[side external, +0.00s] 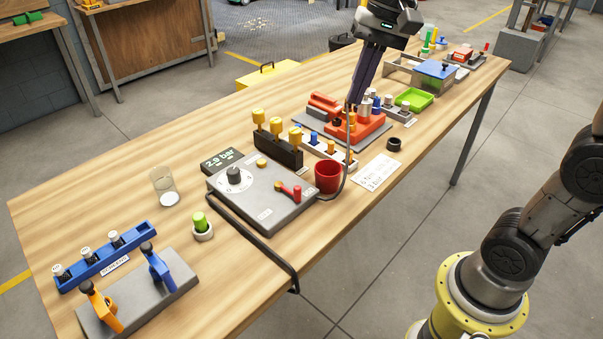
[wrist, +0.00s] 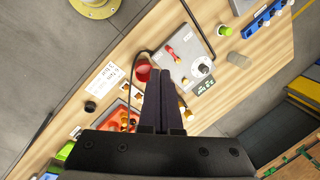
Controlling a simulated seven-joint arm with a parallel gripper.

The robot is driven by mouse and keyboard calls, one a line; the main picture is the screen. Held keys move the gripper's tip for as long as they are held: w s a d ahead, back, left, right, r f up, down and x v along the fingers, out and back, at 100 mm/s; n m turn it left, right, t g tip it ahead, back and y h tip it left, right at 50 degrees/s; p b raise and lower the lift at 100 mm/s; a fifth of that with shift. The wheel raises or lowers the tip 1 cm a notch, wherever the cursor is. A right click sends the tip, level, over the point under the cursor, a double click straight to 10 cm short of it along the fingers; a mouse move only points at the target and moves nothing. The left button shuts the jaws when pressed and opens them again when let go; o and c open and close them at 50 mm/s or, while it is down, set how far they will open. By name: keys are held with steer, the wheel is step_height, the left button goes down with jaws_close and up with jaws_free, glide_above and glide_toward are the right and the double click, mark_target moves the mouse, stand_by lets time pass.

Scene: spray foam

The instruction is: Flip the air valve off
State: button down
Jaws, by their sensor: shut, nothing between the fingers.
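The air valve is a small red lever (side external: 288,190) on the top of a grey control box (side external: 262,205) on the wooden table. It also shows in the wrist view (wrist: 172,53), beyond my fingertips. The lever lies angled across the box top. My gripper (side external: 352,102) is shut and empty, with its long dark fingers pointing down above the orange-red fixture, to the right of and behind the control box. In the wrist view, the shut fingers (wrist: 165,72) point toward the box. They are apart from the lever.
A red cup (side external: 328,177) stands right of the box, with a dark hose beside it. Yellow-topped bottles in a black rack (side external: 279,151) stand behind the box. A pressure display (side external: 222,160) and dark dial (side external: 234,174) are at its left. A black hose (side external: 255,240) runs along its front.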

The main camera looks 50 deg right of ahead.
steer(key=w+d+f+m+g+y, duration=0.1)
steer(key=w+d+f+g, duration=0.1)
steer(key=w+f, duration=0.5)
steer(key=w+d+f+m+g, duration=0.1)
steer(key=w+d+f+m, duration=0.1)
steer(key=w+f, duration=0.5)
steer(key=shift+w+d+f+g+y, duration=0.15)
steer(key=shift+d+f+g+y, duration=0.2)
steer(key=shift+f+g+y, duration=0.1)
steer(key=x, duration=0.9)
steer(key=shift+f, duration=0.3)
steer(key=a, duration=0.1)
steer(key=s+a, duration=0.1)
steer(key=a, duration=0.1)
steer(key=shift+s+f, duration=0.2)
steer(key=shift+s, duration=0.05)
steer(key=shift+s+a, duration=0.2)
steer(key=shift+a, duration=0.2)
